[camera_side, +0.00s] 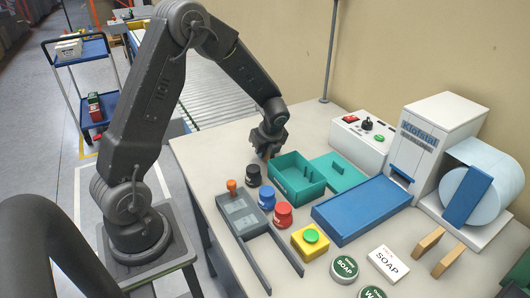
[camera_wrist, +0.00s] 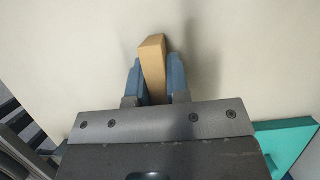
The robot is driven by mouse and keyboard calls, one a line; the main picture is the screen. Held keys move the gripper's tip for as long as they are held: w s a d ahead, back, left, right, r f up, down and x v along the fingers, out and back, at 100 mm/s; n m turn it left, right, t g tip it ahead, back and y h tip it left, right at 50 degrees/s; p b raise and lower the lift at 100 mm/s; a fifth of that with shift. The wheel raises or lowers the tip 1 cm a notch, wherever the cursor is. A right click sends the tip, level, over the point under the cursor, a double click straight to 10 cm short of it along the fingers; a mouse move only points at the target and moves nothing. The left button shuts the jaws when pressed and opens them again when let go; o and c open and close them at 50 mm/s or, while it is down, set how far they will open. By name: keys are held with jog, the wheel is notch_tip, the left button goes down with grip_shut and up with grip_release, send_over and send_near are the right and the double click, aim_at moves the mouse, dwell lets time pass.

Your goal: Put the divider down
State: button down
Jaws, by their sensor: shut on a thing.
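My gripper (camera_side: 268,143) is shut on a tan divider. In the camera_wrist view the divider (camera_wrist: 153,65) is a narrow block between the blue fingers of the gripper (camera_wrist: 153,80), sticking out past their tips over the pale table. In the camera_side view only a small brownish bit of it shows below the fingers, behind the teal box (camera_side: 296,191). I cannot tell whether it touches the table. Two similar tan blocks (camera_side: 428,241) (camera_side: 449,262) stand on the table at the right.
A teal lid (camera_side: 338,168) lies beside the box. Black, blue and red jars stand in front, near a grey forked fixture (camera_side: 243,212). A blue tray (camera_side: 361,209), control box (camera_side: 362,138) and label machine (camera_side: 430,135) fill the right. The table's back left is clear.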

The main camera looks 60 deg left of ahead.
jog(key=shift+r, duration=0.1)
jog(key=shift+r, duration=0.65)
notch_tip(320, 180, up, 3)
jog(key=shift+a, duration=0.1)
jog(key=s+a+r, duration=0.6)
jog(key=s+a, duration=0.1)
jog(key=s, duration=0.2)
jog(key=w+d+n+g+h, duration=0.2)
jog(key=w+d+n, duration=0.3)
jog(key=d+n, duration=0.5)
jog(key=w+d+n+g+h, duration=0.25)
jog(key=w+d+n, duration=0.25)
jog(key=d+n, duration=0.5)
jog(key=f, duration=0.3)
jog(key=d+f+m, duration=0.1)
jog(key=f, duration=0.2)
jog(key=d+f+m, duration=0.1)
jog(key=f, duration=0.3)
jog(key=shift+s, duration=0.2)
